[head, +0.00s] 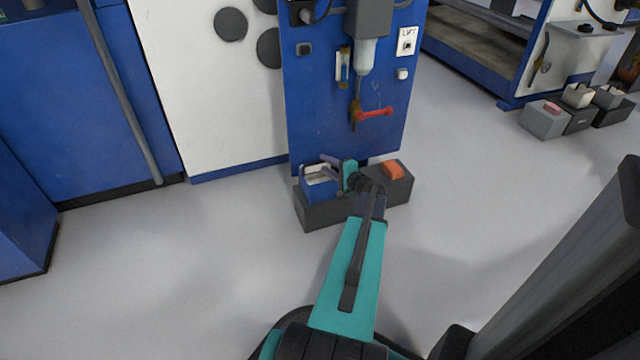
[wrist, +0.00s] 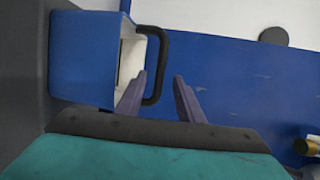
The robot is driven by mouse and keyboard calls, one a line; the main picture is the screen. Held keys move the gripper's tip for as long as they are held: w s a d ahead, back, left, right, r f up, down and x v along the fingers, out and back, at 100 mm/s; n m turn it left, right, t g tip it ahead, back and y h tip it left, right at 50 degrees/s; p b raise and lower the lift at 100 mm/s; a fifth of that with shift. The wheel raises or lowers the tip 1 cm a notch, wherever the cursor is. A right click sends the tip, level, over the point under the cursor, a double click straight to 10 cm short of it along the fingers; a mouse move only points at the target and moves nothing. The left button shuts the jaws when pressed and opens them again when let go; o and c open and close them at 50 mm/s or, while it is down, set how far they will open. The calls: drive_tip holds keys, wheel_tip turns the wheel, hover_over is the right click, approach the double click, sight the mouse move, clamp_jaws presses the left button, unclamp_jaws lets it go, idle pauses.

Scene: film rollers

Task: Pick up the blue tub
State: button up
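The blue tub (head: 318,190) stands on the left part of a dark grey block (head: 318,216) at the foot of the blue panel. In the wrist view the tub (wrist: 82,58) lies sideways at the left, with a pale inside and a black handle (wrist: 164,60) arching from its open side. My gripper (head: 332,168) is at the tub's upper right. In the wrist view its two purple fingers (wrist: 160,78) are apart, with the handle appearing between them. I cannot tell whether either finger touches it.
An orange block (head: 393,170) sits on the dark block's right part. Behind is the blue panel (head: 330,110) with a red-handled valve (head: 373,113). More grey blocks (head: 545,120) stand far right. The floor in front is clear.

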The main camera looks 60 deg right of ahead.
sight(322, 162)
drive_tip(key=shift+b+x, duration=0.6)
drive_tip(key=shift+x, duration=1.25)
clamp_jaws()
